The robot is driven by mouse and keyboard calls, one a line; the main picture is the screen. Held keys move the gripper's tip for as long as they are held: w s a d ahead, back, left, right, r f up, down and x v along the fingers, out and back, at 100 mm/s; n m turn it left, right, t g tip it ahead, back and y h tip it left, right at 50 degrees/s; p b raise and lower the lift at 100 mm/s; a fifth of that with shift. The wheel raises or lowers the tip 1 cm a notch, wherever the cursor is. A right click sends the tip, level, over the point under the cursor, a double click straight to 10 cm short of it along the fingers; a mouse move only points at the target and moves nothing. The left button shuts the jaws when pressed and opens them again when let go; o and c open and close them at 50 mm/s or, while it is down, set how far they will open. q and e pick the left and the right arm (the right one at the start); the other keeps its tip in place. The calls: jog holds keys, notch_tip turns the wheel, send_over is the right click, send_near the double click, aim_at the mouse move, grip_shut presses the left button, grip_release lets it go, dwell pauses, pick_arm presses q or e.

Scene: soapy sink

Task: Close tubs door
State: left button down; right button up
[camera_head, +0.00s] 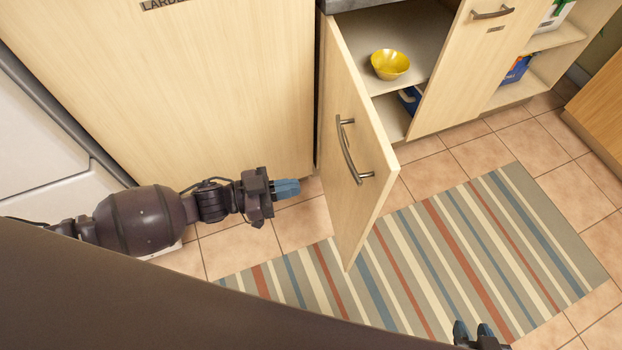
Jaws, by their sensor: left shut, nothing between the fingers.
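A pale wooden cabinet door (355,145) with a curved metal handle (348,150) stands swung out from its cabinet, toward me and over the striped rug. I take it for the tubs door, though no label shows on it. The open cabinet (430,50) behind it shows a shelf with a yellow bowl (390,64) and a blue item partly hidden below. My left gripper (288,188) is shut and empty, low and left of the door, with its blue fingertips pointing at the door but apart from it. My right gripper (474,330) shows only its fingertips at the bottom edge, apart and empty.
A closed larder door (200,80) stands left of the open door. Another cabinet door (475,60) and open shelves (535,80) are to the right. A striped rug (490,230) lies on the tiled floor, with free room right of the open door.

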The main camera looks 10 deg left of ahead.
pick_arm(q)
jog(key=b+x, duration=0.1)
jog(key=x, duration=1.1)
jog(key=shift+w+d+b, duration=0.2)
jog(key=shift+d+b, duration=0.15)
jog(key=shift+d, duration=0.1)
